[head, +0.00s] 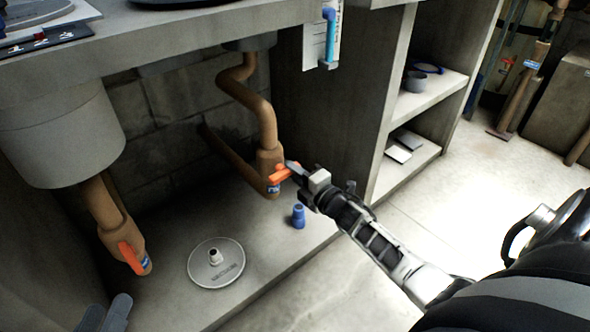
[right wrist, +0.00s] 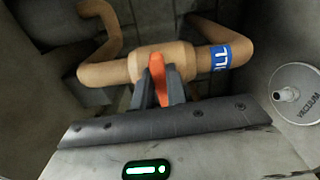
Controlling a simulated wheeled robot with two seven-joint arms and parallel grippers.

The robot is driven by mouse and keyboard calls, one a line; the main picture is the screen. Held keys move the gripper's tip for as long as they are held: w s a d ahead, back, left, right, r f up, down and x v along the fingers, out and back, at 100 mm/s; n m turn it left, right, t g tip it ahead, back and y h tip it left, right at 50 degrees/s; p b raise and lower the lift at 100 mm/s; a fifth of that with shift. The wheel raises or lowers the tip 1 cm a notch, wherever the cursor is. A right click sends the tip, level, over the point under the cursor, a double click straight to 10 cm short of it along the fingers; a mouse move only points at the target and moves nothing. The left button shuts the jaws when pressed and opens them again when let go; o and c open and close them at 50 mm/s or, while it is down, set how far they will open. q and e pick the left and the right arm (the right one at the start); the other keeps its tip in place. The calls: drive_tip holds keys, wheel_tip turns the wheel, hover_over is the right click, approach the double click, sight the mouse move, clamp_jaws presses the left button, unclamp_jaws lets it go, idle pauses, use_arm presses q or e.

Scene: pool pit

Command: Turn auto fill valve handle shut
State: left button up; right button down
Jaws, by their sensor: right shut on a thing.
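An orange valve handle (head: 284,172) sits on a brown pipe (head: 262,115) under the counter, near a blue label. In the right wrist view the orange handle (right wrist: 157,78) stands between the two fingers, and a blue label (right wrist: 231,52) with partly readable white letters wraps the pipe to its right. My right gripper (head: 292,170) is shut on this handle; the right wrist view also shows my right gripper (right wrist: 157,98). A second orange handle (head: 131,258) is on the left pipe, with a blue label beside it.
A round white lid marked VACUUM (head: 216,263) lies on the lower ledge. A small blue fitting (head: 298,216) stands near my right gripper. The counter (head: 190,45) overhangs the pipes. A shelf unit (head: 425,95) stands at right, with open floor before it.

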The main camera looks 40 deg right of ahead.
use_arm(q)
drive_tip(key=shift+s, duration=0.1)
use_arm(e)
drive_tip(key=shift+s+a+f+m, duration=0.15)
drive_tip(key=shift+a+f+m, duration=0.15)
drive_tip(key=shift+a+m, duration=0.1)
drive_tip(key=c, duration=1.4)
unclamp_jaws()
drive_tip(key=shift+d+r, duration=0.15)
